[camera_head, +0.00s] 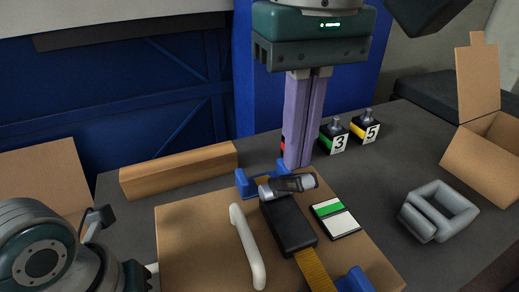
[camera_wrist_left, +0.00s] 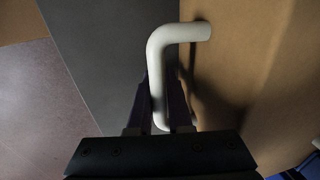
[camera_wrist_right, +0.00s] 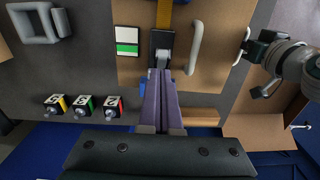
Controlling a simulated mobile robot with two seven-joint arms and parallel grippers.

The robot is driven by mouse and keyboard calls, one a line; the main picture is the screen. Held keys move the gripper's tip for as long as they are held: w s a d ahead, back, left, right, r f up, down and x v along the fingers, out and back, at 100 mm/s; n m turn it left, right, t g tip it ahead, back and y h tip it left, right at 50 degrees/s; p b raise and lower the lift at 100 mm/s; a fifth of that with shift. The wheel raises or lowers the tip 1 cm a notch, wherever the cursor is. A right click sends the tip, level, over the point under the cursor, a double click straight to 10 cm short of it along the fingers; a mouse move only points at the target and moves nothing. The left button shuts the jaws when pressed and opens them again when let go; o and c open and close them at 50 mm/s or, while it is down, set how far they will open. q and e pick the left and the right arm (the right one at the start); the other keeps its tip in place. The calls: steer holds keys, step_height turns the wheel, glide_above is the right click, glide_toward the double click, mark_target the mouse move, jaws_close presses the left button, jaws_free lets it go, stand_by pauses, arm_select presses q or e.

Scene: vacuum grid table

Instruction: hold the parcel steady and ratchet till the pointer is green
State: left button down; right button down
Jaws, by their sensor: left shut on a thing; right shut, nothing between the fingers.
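The brown cardboard parcel (camera_head: 190,225) lies on the table with a white handle (camera_head: 247,245) on top. An orange strap (camera_head: 314,268) runs into a black ratchet (camera_head: 288,222) with a grey lever (camera_head: 290,185). A card with green and white bands (camera_head: 335,217) lies beside the ratchet; I cannot make out a pointer. My left gripper (camera_wrist_left: 162,105) is shut on a white side handle (camera_wrist_left: 157,60) of the parcel. My right gripper (camera_head: 298,165) is shut and empty, its fingertips pointing down right by the lever; I cannot tell whether they touch it.
Numbered blocks with knobs (camera_head: 338,143) stand behind the parcel, one partly hidden by my right fingers. A long cardboard piece (camera_head: 180,170) lies at the back left. A grey frame (camera_head: 440,210) and an open carton (camera_head: 488,150) are at the right. Blue brackets (camera_head: 245,184) sit at the parcel's edges.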

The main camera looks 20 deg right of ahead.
mark_target(310, 186)
stand_by(0.4)
steer(key=shift+s+d+f+t, duration=0.1)
steer(key=shift+s+f+t, duration=0.35)
steer(key=shift+s+t, duration=0.35)
steer(key=shift+s+f+t, duration=0.45)
steer(key=shift+s+t, duration=0.25)
steer(key=shift+s, duration=0.15)
steer(key=shift+s+d+f, duration=0.1)
steer(key=shift+s+f, duration=1.4)
steer(key=shift+f, duration=0.2)
steer(key=shift+s+f, duration=0.3)
steer(key=shift+f, duration=0.2)
steer(key=shift+s+d+f, duration=0.1)
steer(key=shift+d+f, duration=0.05)
steer(key=shift+f, duration=0.05)
steer(key=v, duration=0.8)
steer(key=shift+w, duration=0.2)
